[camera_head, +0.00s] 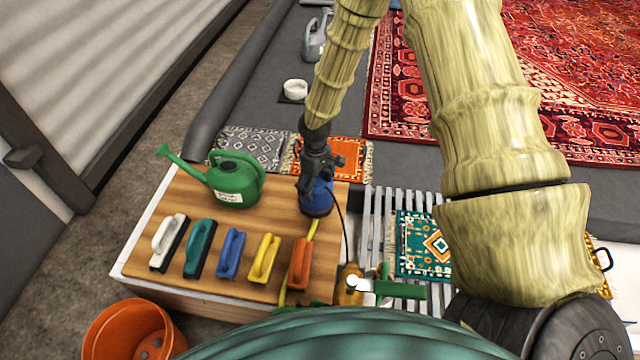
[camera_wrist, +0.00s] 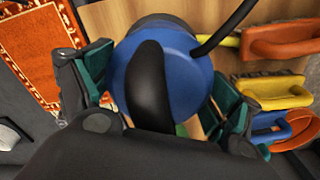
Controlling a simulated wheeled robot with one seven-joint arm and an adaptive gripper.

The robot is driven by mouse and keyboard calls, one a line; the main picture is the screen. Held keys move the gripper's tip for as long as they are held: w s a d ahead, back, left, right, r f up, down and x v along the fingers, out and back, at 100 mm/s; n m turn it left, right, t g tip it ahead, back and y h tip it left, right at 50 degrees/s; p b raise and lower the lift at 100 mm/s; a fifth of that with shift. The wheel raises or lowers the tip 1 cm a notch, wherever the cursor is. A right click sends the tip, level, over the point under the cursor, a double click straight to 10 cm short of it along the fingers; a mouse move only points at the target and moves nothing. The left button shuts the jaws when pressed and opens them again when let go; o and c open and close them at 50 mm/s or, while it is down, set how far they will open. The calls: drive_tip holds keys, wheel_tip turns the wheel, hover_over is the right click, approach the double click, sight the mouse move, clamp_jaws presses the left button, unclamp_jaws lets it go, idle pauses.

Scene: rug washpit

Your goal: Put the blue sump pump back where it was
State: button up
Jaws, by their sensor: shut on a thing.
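The blue sump pump (camera_head: 317,198) is a round blue body with a black handle and a black cable. It is at the right end of the wooden bench top (camera_head: 190,270), beside the orange brush. My gripper (camera_head: 316,180) is above it and shut on it. In the wrist view the pump (camera_wrist: 190,75) fills the middle, with the green-padded fingers of my gripper (camera_wrist: 165,95) on either side. I cannot tell whether the pump's base touches the wood.
A green watering can (camera_head: 235,183) stands at the bench's back. A row of brushes, white, teal, blue, yellow (camera_head: 264,260) and orange (camera_head: 300,263), lies along the front. An orange bucket (camera_head: 130,330) is at front left. A slatted grating (camera_head: 377,225) with a small rug adjoins on the right.

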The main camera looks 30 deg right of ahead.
drive_tip(key=shift+f+b, duration=0.35)
drive_tip(key=shift+f, duration=1.15)
drive_tip(key=shift+f, duration=0.1)
drive_tip(key=o, duration=1.8)
drive_tip(key=shift+o, duration=0.2)
wheel_tip(320, 180, up, 12)
drive_tip(key=p, duration=0.2)
drive_tip(key=shift+s+p, duration=0.1)
drive_tip(key=shift+p, duration=0.2)
